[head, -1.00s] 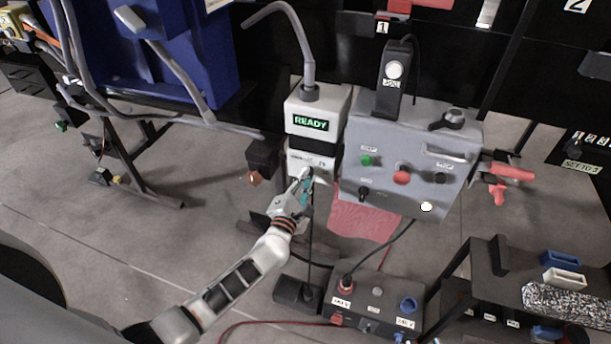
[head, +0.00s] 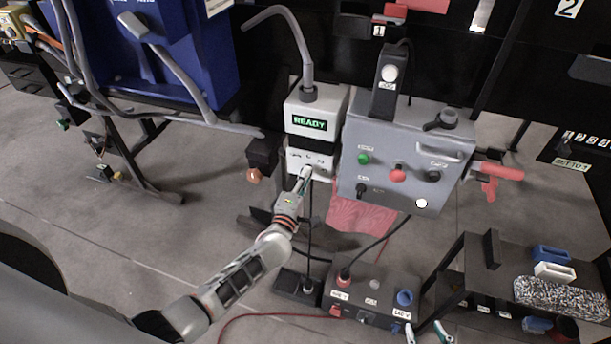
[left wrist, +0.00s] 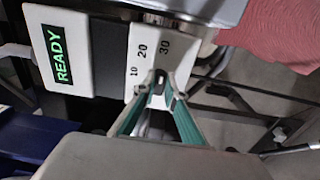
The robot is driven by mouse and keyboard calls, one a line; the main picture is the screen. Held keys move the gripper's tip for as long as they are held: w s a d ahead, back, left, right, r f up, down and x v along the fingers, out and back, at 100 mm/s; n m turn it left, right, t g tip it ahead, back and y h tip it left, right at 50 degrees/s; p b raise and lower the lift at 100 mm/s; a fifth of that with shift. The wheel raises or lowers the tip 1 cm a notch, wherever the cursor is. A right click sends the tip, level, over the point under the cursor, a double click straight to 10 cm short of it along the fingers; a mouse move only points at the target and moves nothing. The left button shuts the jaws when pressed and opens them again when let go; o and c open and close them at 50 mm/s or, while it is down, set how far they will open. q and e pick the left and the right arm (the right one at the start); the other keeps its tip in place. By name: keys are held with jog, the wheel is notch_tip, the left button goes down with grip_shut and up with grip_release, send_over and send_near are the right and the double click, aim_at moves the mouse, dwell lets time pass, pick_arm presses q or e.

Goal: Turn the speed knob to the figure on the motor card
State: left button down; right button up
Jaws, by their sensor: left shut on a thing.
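The speed knob (left wrist: 158,90) is a small dark knob on a white plate marked 10, 20 and 30 (left wrist: 148,58), below a box with a green READY display (head: 309,123). My left gripper (head: 306,172) is shut on the knob; its teal fingers converge there in the left wrist view (left wrist: 157,92). The fingers partly hide the knob, and I cannot tell which figure it points at. A "SET TO" card (head: 571,164), perhaps the motor card, is at the right; its figure is not readable. My right gripper (head: 426,332) shows two separated teal fingertips at the bottom edge.
A grey control box (head: 405,150) with buttons and knobs stands right of the READY box. A red cloth (head: 362,215) hangs below it. A dark socket box (head: 370,296) and a black side table (head: 470,262) are lower right.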

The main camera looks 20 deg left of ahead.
dwell(0.4)
pick_arm(q)
jog(key=c, duration=2.1)
grip_release()
jog(key=s, duration=1.2)
jog(key=shift+a, duration=0.25)
jog(key=shift+s+d, duration=0.1)
jog(key=s+f+m+g, duration=0.2)
jog(key=s+f+m, duration=0.1)
jog(key=s+m, duration=0.3)
jog(key=s+f+m+g+h, duration=0.1)
jog(key=s+f+m+g, duration=0.1)
jog(key=s+m, duration=0.5)
jog(key=s+f+m+g+h, duration=0.1)
jog(key=s+f+m+g, duration=0.2)
jog(key=s+m, duration=0.4)
jog(key=shift+a+f+m, duration=0.25)
jog(key=shift+f+m, duration=0.35)
jog(key=shift+m, duration=0.4)
